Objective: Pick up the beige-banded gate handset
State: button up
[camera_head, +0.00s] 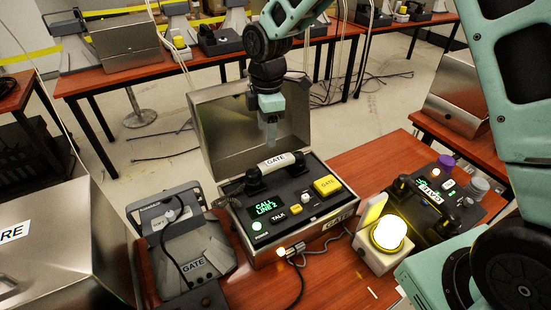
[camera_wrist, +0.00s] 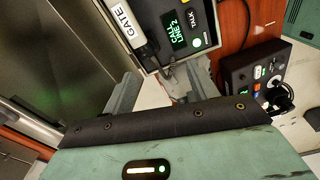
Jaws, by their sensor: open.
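A dark handset with a beige band marked GATE (camera_head: 279,161) rests across the back of the open metal case (camera_head: 210,140). Its panel shows a green "CALL LINE 2" screen (camera_head: 265,207). My gripper (camera_head: 271,140) points down just above and behind the handset, in front of the raised lid, apart from the handset as far as I can tell. In the wrist view my gripper (camera_wrist: 160,82) has its two fingers spread with nothing between them. The beige GATE band (camera_wrist: 126,25) shows at the upper left there, and the rest of the handset is partly cut off.
A second dark handset with a pale label (camera_head: 430,193) lies on a unit at the right. A glowing lamp (camera_head: 389,232) stands before it. A grey GATE unit (camera_head: 190,252) is at the left. Cables cross the red table (camera_head: 340,275). My arm covers the right side.

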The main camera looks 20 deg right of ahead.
jog(key=n+p, duration=0.1)
jog(key=n, duration=0.1)
send_over(276, 160)
jog(key=f, duration=0.2)
notch_tip(276, 160, down, 12)
jog(key=p, duration=0.4)
jog(key=shift+f+p, duration=1.65)
jog(key=shift+f, duration=1.05)
jog(key=shift+c, duration=0.4)
jog(key=c, duration=1.1)
jog(key=shift+c, duration=0.2)
jog(key=shift+r, duration=0.1)
